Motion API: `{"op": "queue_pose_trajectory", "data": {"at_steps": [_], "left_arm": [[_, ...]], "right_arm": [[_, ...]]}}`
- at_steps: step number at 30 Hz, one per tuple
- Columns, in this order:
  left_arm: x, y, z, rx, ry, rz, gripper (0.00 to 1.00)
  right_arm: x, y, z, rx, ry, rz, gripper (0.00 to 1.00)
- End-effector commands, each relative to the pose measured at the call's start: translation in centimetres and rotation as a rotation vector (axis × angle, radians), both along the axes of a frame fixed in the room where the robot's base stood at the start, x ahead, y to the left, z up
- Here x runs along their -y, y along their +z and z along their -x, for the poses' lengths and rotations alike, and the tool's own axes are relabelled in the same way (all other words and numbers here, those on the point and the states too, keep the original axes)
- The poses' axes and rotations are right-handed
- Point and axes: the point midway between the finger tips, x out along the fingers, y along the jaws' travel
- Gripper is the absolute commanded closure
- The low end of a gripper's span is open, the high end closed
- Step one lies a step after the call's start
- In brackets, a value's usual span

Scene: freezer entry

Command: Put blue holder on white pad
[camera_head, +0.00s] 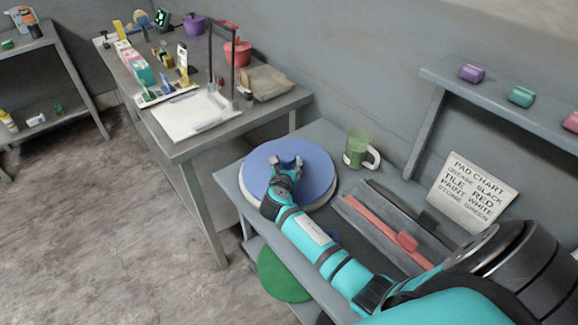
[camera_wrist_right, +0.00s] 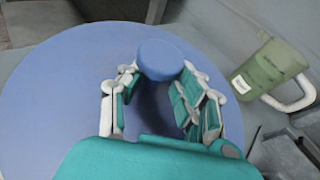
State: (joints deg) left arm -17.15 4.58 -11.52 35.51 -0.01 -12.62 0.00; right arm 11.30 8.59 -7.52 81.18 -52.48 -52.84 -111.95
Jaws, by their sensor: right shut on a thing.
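The blue holder (camera_head: 310,178) is a large round blue disc lying on the near grey bench. A thin pale rim shows below its edge; I cannot tell whether this is a white pad or part of the disc. The wrist view shows the disc (camera_wrist_right: 50,90) with a round blue knob (camera_wrist_right: 160,60) standing up from it. My right gripper (camera_head: 286,161) is over the disc, its fingers shut around the knob. Its fingers also show in the wrist view (camera_wrist_right: 158,92). No separate white round pad is clearly visible. My left gripper is out of view.
A green mug (camera_head: 357,148) stands close right of the disc. A long grey tray (camera_head: 385,215) with a red bar lies on the bench. A green disc (camera_head: 280,275) is below. A pad chart (camera_head: 473,190) leans at the wall. The left table (camera_head: 185,150) is crowded.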

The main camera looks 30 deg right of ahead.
Motion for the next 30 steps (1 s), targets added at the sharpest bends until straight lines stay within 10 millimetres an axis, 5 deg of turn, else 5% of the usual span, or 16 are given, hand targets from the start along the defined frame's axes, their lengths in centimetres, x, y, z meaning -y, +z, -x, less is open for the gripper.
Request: {"op": "queue_pose_trajectory", "data": {"at_steps": [1,3,4,9,23,30], "left_arm": [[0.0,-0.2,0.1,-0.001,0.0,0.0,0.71],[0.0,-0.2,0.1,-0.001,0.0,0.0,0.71],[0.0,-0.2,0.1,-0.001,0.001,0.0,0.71],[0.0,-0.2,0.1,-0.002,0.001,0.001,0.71],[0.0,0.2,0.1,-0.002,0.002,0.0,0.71],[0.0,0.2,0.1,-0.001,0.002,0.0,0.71]], "right_arm": [[-0.2,-1.6,0.6,-0.025,-0.002,-0.012,1.0],[-0.2,-1.6,0.6,-0.025,-0.002,-0.013,1.0],[-0.3,-1.8,0.7,-0.029,-0.002,-0.016,0.66],[-0.3,-1.9,0.7,-0.031,-0.004,-0.016,0.43],[-0.4,-0.4,0.7,-0.027,-0.006,-0.021,0.43],[-3.6,1.5,4.0,-0.023,-0.001,-0.015,0.43]]}}
